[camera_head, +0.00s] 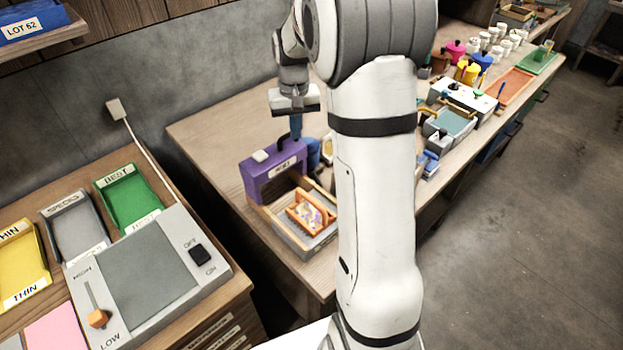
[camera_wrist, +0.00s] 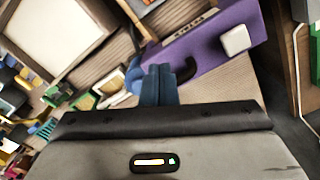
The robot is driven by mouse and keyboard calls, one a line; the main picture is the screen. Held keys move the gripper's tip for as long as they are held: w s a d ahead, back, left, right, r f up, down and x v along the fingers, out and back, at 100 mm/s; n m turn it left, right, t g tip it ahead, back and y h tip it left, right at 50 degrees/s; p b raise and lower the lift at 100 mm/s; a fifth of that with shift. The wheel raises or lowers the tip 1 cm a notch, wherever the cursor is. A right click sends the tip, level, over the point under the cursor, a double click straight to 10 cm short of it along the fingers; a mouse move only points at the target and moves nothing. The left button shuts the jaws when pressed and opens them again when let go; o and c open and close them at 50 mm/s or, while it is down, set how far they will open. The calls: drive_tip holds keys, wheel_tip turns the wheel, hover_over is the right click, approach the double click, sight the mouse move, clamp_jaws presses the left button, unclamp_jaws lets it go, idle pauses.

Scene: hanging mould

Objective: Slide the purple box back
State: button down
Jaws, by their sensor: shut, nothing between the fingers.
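The purple box (camera_head: 267,178) stands at the back end of a low wooden frame on the workbench. It has a pale label on its front and a white block on its top, and it also shows in the wrist view (camera_wrist: 212,38). My gripper (camera_head: 296,136) points down at the box's right end, with its blue fingers shut and empty. In the wrist view the fingertips (camera_wrist: 158,72) are close beside a dark handle-like part of the box. I cannot tell whether they touch it.
An orange-framed piece (camera_head: 310,213) lies in the tray in front of the box. A blue cylinder (camera_head: 312,152) stands close to its right. A side table at left holds a grey device (camera_head: 150,275) and coloured trays. The bench behind the box is clear.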

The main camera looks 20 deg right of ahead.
wheel_tip(320, 180, up, 5)
drive_tip(key=p, duration=0.3)
drive_tip(key=shift+f, duration=0.15)
idle(0.4)
drive_tip(key=s+a+r+t, duration=0.1)
drive_tip(key=s+a, duration=0.1)
drive_tip(key=s, duration=0.6)
drive_tip(key=s+a+r+n+t, duration=0.1)
drive_tip(key=s+a+r, duration=0.1)
drive_tip(key=s, duration=0.7)
drive_tip(key=s+a+r+n+t, duration=0.1)
drive_tip(key=s+a+r, duration=0.1)
drive_tip(key=s, duration=0.7)
drive_tip(key=shift+a+r, duration=0.15)
drive_tip(key=shift+a, duration=0.45)
idle(0.5)
